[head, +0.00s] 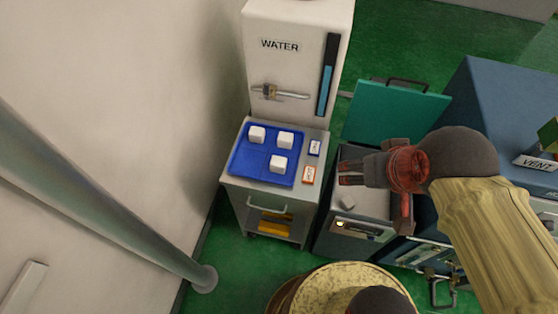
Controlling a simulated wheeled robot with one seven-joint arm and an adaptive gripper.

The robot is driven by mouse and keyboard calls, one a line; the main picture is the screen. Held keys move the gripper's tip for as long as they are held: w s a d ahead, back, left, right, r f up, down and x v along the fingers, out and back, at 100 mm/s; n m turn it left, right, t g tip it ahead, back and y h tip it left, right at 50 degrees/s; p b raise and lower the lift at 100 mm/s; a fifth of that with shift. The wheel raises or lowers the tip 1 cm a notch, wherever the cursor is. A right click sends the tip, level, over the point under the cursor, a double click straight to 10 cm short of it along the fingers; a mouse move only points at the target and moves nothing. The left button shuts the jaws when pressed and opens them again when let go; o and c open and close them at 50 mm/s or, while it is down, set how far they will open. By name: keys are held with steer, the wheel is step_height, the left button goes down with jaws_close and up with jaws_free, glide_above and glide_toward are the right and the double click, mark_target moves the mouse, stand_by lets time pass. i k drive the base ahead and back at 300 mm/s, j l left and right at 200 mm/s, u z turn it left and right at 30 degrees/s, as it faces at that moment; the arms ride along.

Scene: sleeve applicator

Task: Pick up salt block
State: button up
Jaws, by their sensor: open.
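Three white cubes lie on a blue mat (240,165) on the light cabinet under the WATER panel. One cube (257,134) is at the back left, one (285,139) at the back right and one (278,164) in front. I cannot tell which one is the salt block. My gripper (350,172), with a reddish body, is to the right of the mat, over the grey unit. It is open, and I see nothing held.
Two small labelled items, one blue-edged (315,147) and one orange-edged (309,175), lie right of the mat. A raised teal lid (398,112) stands behind my gripper. A tap (275,92) juts from the WATER panel (290,60). A diagonal pipe (100,190) is at left.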

mark_target(278, 165)
steer(key=k+j, duration=0.1)
steer(key=j, duration=0.55)
steer(key=k+j, duration=0.1)
steer(key=j, duration=1.15)
steer(key=k+j, duration=0.15)
steer(key=j, duration=0.45)
steer(key=z, duration=0.05)
